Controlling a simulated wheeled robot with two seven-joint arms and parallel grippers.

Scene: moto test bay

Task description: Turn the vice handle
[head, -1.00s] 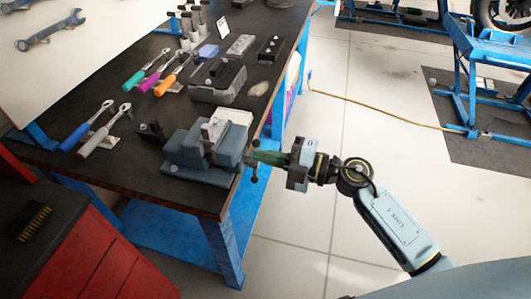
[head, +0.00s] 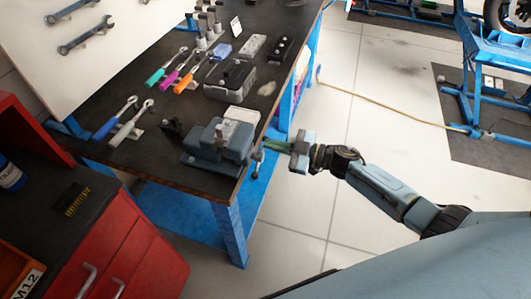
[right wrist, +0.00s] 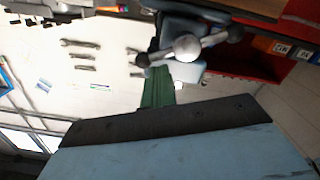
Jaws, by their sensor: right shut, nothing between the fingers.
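The grey-blue vice (head: 207,152) sits at the front right corner of the dark workbench. Its handle (head: 257,162), a short bar with ball ends, hangs at the vice's right side, past the bench edge. In the right wrist view the handle (right wrist: 213,40) shows as a tilted metal bar with a large round knob at its middle. My right gripper (head: 268,146) is beside the handle, its green fingers pointing left at it. The fingers (right wrist: 158,80) are shut with nothing between them, close to one ball end; I cannot tell whether they touch. My left gripper is not in view.
A red cabinet (head: 120,250) stands at the front left. A yellow cable (head: 385,106) crosses the floor. The floor right of the bench is mostly clear.

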